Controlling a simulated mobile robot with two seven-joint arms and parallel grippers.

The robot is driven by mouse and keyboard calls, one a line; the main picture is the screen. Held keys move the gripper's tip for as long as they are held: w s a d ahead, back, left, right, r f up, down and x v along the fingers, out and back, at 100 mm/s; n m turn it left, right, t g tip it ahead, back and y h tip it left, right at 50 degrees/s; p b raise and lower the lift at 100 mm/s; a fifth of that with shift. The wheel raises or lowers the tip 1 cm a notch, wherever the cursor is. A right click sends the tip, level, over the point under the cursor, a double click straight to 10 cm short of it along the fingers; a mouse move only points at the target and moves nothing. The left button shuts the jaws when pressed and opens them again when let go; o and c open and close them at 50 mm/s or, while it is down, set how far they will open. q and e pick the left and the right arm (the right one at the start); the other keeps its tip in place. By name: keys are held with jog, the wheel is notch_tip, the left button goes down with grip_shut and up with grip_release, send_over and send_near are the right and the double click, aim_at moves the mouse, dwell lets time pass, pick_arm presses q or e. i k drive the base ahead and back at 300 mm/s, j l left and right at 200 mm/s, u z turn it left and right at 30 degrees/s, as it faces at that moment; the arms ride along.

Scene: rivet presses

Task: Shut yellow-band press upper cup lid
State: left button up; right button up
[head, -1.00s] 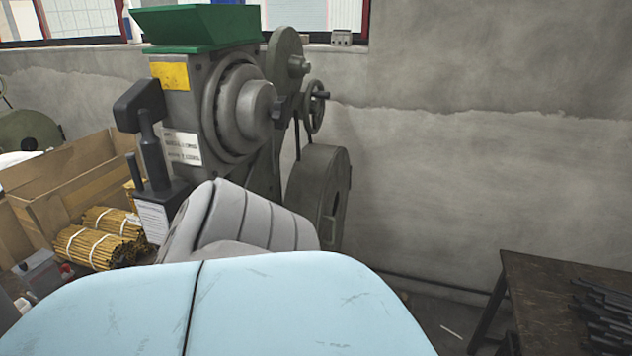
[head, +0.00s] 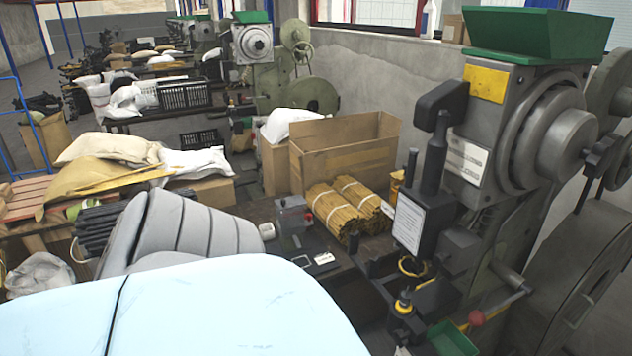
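A large grey rivet press (head: 520,150) stands at the right, with a yellow plate (head: 486,83) on its upper front. A green hopper (head: 538,33) sits on its top. A small green cup or tray (head: 452,340) shows low on the press, near a red knob (head: 477,318). A part with a yellow ring (head: 404,303) stands beside it. I cannot tell which part is the upper cup lid, or whether it is open. Neither of my grippers is in view.
A work table beside the press holds bundles of brass-coloured rods (head: 345,208), an open cardboard box (head: 345,150) and a small grey device (head: 293,215). Another green-topped press (head: 252,45) and tables with sacks (head: 107,150) and black crates (head: 183,95) stand farther back.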

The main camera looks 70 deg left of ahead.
aim_at(400, 175)
jog(key=u, duration=1.7)
jog(key=j+z, duration=0.15)
jog(key=i+j+z, duration=0.15)
jog(key=j, duration=0.2)
